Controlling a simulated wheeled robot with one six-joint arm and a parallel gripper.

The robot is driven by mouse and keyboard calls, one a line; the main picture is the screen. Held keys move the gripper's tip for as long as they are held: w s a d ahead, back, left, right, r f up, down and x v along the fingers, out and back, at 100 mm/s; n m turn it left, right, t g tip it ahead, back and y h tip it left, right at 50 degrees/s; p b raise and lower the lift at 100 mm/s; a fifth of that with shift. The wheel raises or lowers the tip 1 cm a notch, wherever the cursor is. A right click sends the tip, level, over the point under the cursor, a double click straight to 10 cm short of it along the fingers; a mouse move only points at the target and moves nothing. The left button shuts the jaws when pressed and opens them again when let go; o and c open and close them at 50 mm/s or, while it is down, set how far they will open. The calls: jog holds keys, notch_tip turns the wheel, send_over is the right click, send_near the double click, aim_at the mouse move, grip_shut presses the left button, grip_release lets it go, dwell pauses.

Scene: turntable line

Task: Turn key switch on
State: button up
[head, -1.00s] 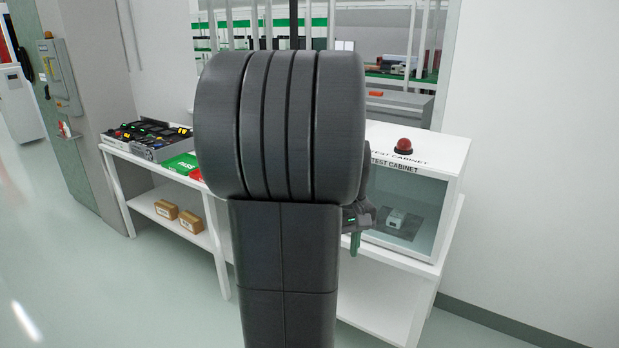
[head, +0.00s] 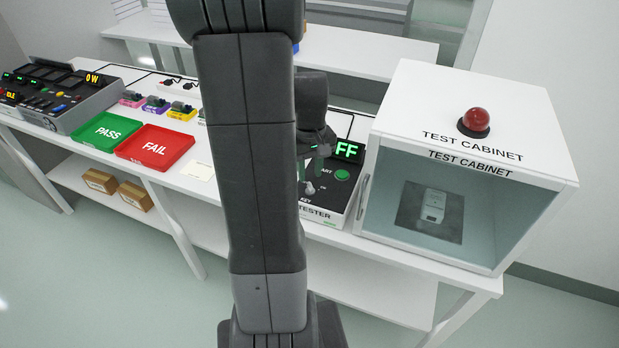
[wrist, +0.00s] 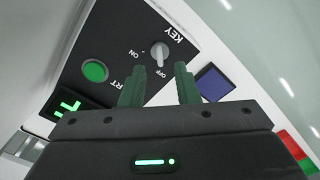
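The key switch (wrist: 159,54) is a small light knob on the tester's dark panel, labelled KEY, ON and OFF. Its lever points to the OFF mark in the wrist view. It also shows in the head view (head: 309,188), just below my gripper. My gripper (wrist: 160,84) is open and empty, its two green fingers pointing at the panel. The knob appears beyond and between the fingertips, with no contact visible. The tester's display (head: 347,151) shows green letters "FF", the rest hidden by my arm. A green START button (wrist: 95,71) sits beside the key switch.
The glass-fronted test cabinet (head: 471,155) with a red dome lamp (head: 475,121) stands close right of the tester. Green PASS (head: 106,132) and red FAIL (head: 155,148) trays lie to the left. A dark blue square (wrist: 213,83) is near the right finger.

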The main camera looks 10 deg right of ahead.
aim_at(310, 183)
jog(key=shift+s+f, duration=0.15)
jog(key=shift+f, duration=1.6)
grip_shut()
